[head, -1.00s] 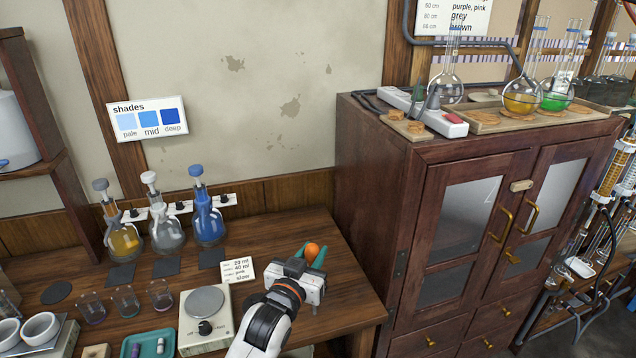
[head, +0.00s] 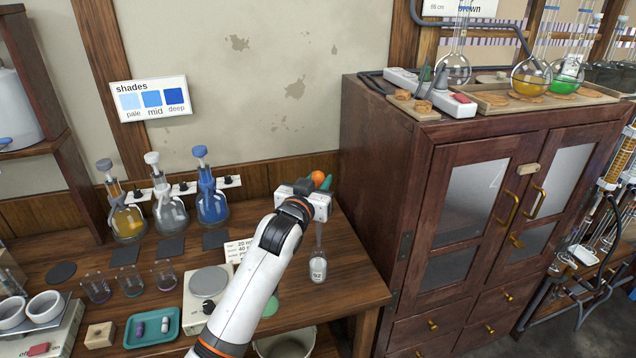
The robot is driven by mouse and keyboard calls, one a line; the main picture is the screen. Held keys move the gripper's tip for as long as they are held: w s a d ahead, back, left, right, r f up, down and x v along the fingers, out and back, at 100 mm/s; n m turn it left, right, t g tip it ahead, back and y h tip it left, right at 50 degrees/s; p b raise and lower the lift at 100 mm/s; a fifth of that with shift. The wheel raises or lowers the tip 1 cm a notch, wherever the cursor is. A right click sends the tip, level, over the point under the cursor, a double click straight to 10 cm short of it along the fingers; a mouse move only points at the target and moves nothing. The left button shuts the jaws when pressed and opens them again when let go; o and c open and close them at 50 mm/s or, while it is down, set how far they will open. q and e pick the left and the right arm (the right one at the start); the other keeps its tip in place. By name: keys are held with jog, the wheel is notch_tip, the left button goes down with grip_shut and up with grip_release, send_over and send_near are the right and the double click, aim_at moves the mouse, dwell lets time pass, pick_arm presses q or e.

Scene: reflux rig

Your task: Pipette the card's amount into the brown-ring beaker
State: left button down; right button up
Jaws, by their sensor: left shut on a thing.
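My left gripper (head: 320,184) is shut on the orange bulb (head: 318,178) of what looks like the pipette, over the right part of the bench. Whether the stem holds liquid I cannot tell. Three small beakers (head: 95,289), (head: 130,283), (head: 163,275) stand at the left of the bench. Their ring colours are too small to tell apart surely. A card (head: 237,250) with ml amounts is partly covered by my arm. My right gripper is out of view.
Stoppered flasks of yellow (head: 127,222), clear (head: 169,214) and blue (head: 212,207) liquid stand along the wall. A hotplate (head: 208,281), teal tray (head: 152,341) and wooden block (head: 99,335) are nearer. A tall cabinet (head: 385,190) bounds the right side.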

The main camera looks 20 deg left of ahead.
pick_arm(q)
jog(key=b, duration=0.5)
send_over(318, 234)
jog(key=shift+w+f, duration=0.15)
jog(key=shift+f, duration=2.1)
jog(key=shift+w+f, duration=0.1)
jog(key=shift+f, duration=2.1)
jog(key=c, duration=1.6)
grip_release()
jog(key=shift+c, duration=0.8)
jog(key=shift+r+p, duration=0.2)
jog(key=shift+p, duration=0.1)
